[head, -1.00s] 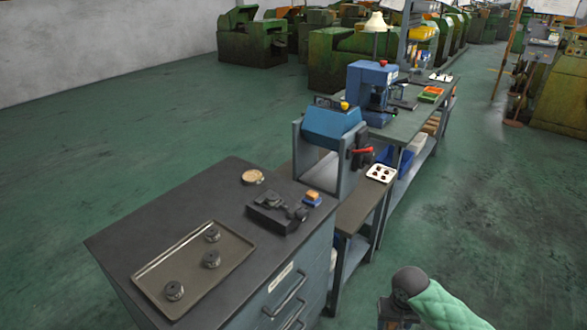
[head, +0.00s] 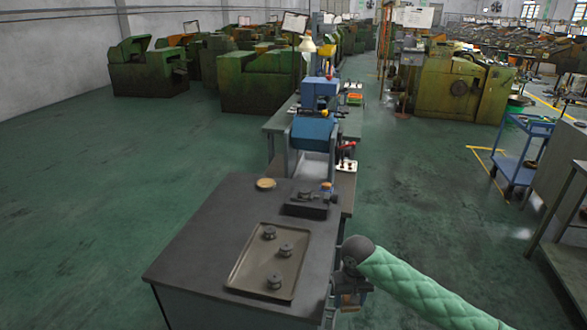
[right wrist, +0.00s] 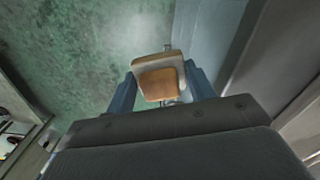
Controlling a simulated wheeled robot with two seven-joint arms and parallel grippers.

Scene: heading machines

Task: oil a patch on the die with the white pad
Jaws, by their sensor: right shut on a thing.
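My right gripper (right wrist: 160,88) is shut on a small block with an orange-brown face and a pale layer (right wrist: 152,60), which looks like the white pad. Its blue fingers grip the block on either side, over the floor beside a grey cabinet side. In the head view my right arm hangs right of the dark-topped cabinet (head: 205,225). On the cabinet a shallow tray (head: 238,274) holds three dark round die-like pieces (head: 286,249). A black fixture (head: 306,210) stands behind the tray; I cannot tell which piece is the die. My left gripper is not in view.
A round tan dish (head: 265,184) lies at the cabinet's back, and an orange-topped block (head: 327,186) sits by the fixture. A blue machine (head: 311,131) stands behind. Open green floor lies left and right; a blue cart (head: 522,150) stands at right.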

